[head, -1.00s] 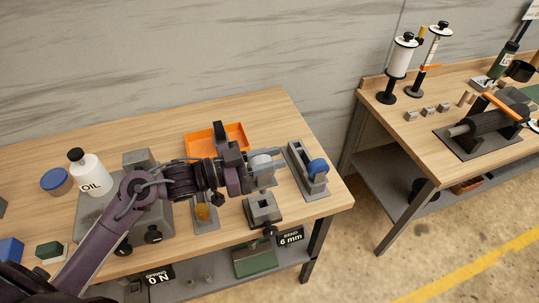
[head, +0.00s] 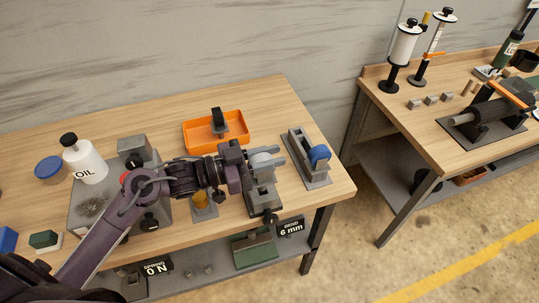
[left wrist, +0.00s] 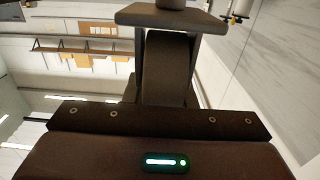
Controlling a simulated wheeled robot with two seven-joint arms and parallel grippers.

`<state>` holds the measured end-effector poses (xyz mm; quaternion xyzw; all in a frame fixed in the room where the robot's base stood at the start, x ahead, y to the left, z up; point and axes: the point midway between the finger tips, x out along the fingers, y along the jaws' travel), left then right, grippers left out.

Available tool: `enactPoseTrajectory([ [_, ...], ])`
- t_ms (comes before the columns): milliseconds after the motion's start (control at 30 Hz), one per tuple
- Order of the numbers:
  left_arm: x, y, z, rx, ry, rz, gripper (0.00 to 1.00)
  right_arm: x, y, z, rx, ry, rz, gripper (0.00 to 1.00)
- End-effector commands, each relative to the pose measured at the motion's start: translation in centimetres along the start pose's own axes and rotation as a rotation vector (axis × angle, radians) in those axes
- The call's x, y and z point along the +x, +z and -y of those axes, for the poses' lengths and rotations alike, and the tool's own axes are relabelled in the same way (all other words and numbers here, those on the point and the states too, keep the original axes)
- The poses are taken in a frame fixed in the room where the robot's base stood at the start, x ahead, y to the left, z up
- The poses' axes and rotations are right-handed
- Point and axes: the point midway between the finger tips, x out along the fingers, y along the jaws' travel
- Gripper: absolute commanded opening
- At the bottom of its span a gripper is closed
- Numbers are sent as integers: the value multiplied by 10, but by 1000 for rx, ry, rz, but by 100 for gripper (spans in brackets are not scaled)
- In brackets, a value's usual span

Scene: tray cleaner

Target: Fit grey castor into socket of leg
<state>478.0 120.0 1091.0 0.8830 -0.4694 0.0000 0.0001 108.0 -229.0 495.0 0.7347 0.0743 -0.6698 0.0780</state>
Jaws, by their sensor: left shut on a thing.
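My left gripper (head: 275,157) is shut on the grey castor (head: 262,159), a round grey wheel between its fingers. In the left wrist view the held castor (left wrist: 168,68) shows dark, a wheel beneath a flat plate with a short stem. The gripper is above and behind a grey block-shaped holder (head: 262,198) near the table's front right, apparently the leg's mount. The socket is not clearly visible, and I cannot tell whether the castor touches it. My right gripper is out of view.
An orange tray (head: 240,146) with a black part stands behind the gripper. A grey fixture with a blue wheel (head: 319,153) stands to the right, an amber piece (head: 200,201) to the left. The oil bottle (head: 85,162) is far left. A second bench (head: 395,118) stands beyond a gap.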

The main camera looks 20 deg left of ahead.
Motion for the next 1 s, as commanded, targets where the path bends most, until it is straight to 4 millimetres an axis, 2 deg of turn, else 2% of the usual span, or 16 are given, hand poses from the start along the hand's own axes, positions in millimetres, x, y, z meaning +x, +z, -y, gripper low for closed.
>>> enactPoseTrajectory([
  [1000, 0, -2, 0, 2, -1, -2, 0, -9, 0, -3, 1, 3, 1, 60],
])
